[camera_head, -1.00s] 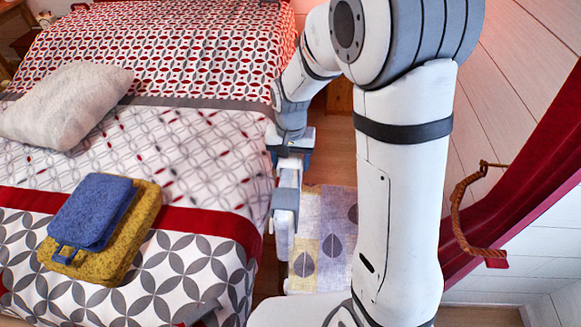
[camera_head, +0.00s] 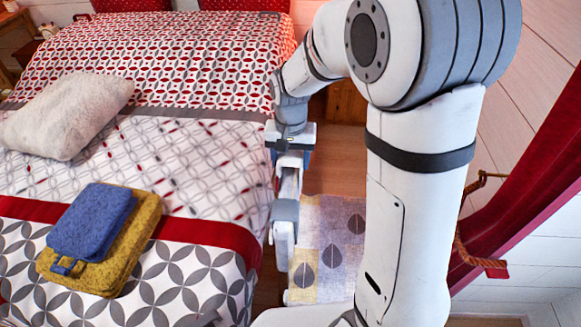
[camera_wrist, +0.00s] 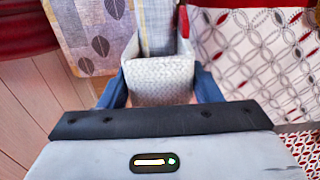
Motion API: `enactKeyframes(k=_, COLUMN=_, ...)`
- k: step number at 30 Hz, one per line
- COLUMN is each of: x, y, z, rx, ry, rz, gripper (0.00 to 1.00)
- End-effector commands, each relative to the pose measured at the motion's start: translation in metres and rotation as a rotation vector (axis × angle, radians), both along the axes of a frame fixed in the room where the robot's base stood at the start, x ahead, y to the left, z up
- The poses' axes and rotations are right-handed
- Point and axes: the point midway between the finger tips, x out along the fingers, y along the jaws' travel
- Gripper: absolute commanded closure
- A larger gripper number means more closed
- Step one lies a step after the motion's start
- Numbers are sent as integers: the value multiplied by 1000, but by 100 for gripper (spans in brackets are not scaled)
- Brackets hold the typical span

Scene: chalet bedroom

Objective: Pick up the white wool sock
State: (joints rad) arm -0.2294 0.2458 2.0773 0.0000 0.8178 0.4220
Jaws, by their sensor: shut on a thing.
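My gripper (camera_head: 290,150) hangs beside the right edge of the bed, pointing down. In the wrist view its blue fingers (camera_wrist: 160,94) are shut on a pale, knit-textured thing, the white wool sock (camera_wrist: 160,70). In the head view the sock (camera_head: 284,240) hangs below the fingers as a narrow white shape with a grey part. It is clear of the bed top, over the gap beside the bed and the rug's edge. My wrist hides part of the grip in the head view.
The bed (camera_head: 205,150) fills the left, with a pale pillow (camera_head: 65,115) and folded blue (camera_head: 92,220) and mustard (camera_head: 125,250) cloths on it. A patterned rug (camera_head: 330,250) lies on the wood floor. A red curtain (camera_head: 530,160) hangs at right.

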Motion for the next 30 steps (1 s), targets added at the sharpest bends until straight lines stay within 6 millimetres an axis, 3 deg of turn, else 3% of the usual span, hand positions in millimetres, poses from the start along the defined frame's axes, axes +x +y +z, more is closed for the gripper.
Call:
enactKeyframes(k=3, x=1, y=0, z=27, rx=1, ry=-4, rz=0, gripper=65)
enactKeyframes(k=15, x=0, y=0, z=102, rx=0, ry=-3, rz=0, gripper=65)
enactKeyframes(k=21, x=0, y=0, z=125, rx=1, ry=-2, rz=0, gripper=65)
enactKeyframes(k=30, x=0, y=1, z=134, rx=0, ry=0, rz=1, gripper=65)
